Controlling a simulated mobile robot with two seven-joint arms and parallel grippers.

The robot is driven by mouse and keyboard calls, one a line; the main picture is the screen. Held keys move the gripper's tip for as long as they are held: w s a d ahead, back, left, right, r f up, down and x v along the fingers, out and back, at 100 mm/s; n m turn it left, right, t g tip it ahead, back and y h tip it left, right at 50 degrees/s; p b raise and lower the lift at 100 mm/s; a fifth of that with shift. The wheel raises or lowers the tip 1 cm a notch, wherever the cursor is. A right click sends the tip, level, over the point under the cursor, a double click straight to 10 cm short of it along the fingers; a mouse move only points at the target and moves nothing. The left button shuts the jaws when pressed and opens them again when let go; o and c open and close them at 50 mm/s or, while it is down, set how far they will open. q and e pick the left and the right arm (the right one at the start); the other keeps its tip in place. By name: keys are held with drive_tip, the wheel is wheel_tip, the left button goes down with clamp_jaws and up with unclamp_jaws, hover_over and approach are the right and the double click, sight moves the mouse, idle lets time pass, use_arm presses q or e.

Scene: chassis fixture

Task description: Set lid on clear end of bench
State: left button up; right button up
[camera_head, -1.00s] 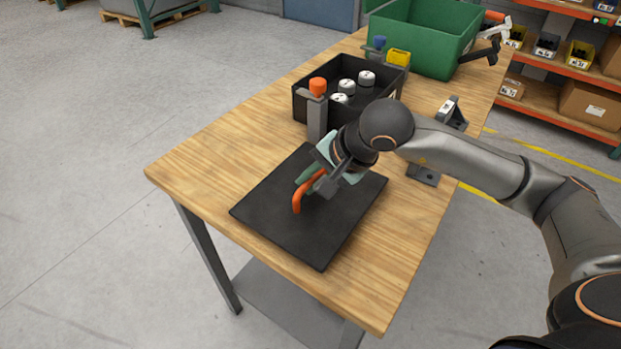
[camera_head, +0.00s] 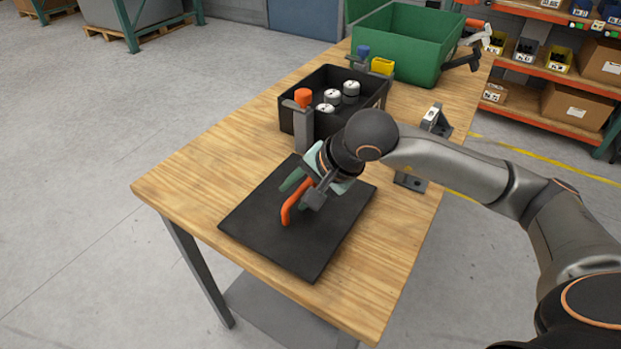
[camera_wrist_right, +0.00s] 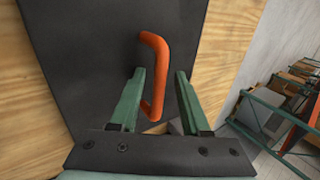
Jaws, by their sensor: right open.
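The lid is a flat black square plate (camera_head: 262,232) with an orange handle (camera_head: 290,207). It lies flat on the near end of the wooden bench (camera_head: 180,180). My right gripper (camera_head: 300,196) is open at the handle. In the right wrist view, its green fingers (camera_wrist_right: 158,100) are spread on either side of the orange handle (camera_wrist_right: 157,75), with a visible gap to each finger. The lid (camera_wrist_right: 95,45) also shows there under the fingers. My left gripper is not in view.
A black open box (camera_head: 320,88) holding several grey-white round parts stands behind the lid. A clamp post with an orange knob (camera_head: 303,110) stands at its near corner. A grey bracket (camera_head: 410,181) is at the right bench edge. A green bin (camera_head: 405,45) stands farther back.

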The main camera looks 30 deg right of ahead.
drive_tip(key=v, duration=1.2)
